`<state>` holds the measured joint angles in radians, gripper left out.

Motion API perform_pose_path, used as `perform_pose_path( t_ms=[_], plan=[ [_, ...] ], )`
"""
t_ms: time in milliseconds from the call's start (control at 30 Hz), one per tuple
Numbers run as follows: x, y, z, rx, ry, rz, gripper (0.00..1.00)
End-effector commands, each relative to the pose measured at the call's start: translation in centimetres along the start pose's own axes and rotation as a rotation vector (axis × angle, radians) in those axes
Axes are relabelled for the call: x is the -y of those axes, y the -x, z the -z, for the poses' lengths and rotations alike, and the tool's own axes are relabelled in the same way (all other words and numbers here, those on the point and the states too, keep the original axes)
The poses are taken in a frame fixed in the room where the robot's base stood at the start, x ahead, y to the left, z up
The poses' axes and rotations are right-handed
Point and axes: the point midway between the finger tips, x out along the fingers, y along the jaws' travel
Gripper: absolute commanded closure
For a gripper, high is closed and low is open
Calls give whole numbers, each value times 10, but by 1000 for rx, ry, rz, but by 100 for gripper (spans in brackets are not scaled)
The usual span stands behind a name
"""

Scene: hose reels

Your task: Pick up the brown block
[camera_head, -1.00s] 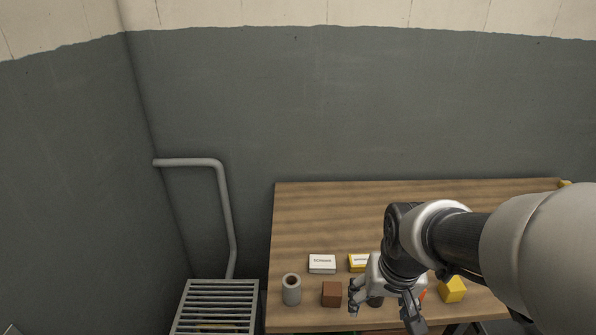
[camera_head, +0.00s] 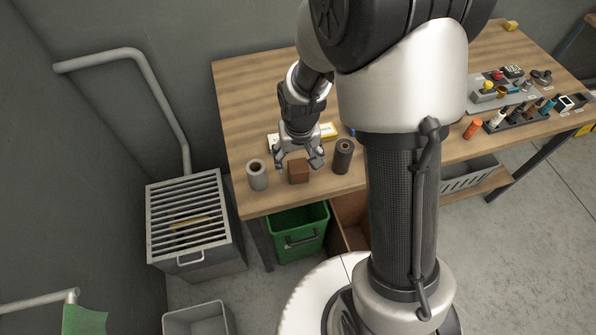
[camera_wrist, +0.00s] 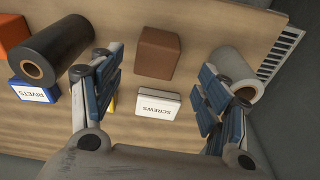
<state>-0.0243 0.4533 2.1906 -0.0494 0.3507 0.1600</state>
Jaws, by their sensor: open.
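The brown block (camera_head: 298,172) stands on the wooden table near its front edge. It also shows in the wrist view (camera_wrist: 159,52), at the top middle, between the two sets of fingers. My gripper (camera_head: 298,161) is open and empty, pointing down just above and behind the block in the head view. Its fingers (camera_wrist: 158,70) are spread to either side of the block in the wrist view. I cannot tell the exact height gap, and I see no contact.
A grey roll (camera_head: 257,175) stands left of the block and a dark roll (camera_head: 343,157) stands right. A white SCREWS box (camera_wrist: 158,105) lies behind it. A blue RIVETS box (camera_wrist: 35,90) is near the dark roll. A green bin (camera_head: 298,232) is below the table.

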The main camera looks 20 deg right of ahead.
Motion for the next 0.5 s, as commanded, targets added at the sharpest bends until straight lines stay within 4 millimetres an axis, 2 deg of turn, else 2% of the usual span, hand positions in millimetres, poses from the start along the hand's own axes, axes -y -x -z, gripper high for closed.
perform_pose_path(
  t_ms=[33,267,500],
  plan=[
    [0,-6,0,0,0,0,31],
    [-1,-17,1,-1,0,0,31],
    [-5,-53,1,1,1,0,31]
  ],
)
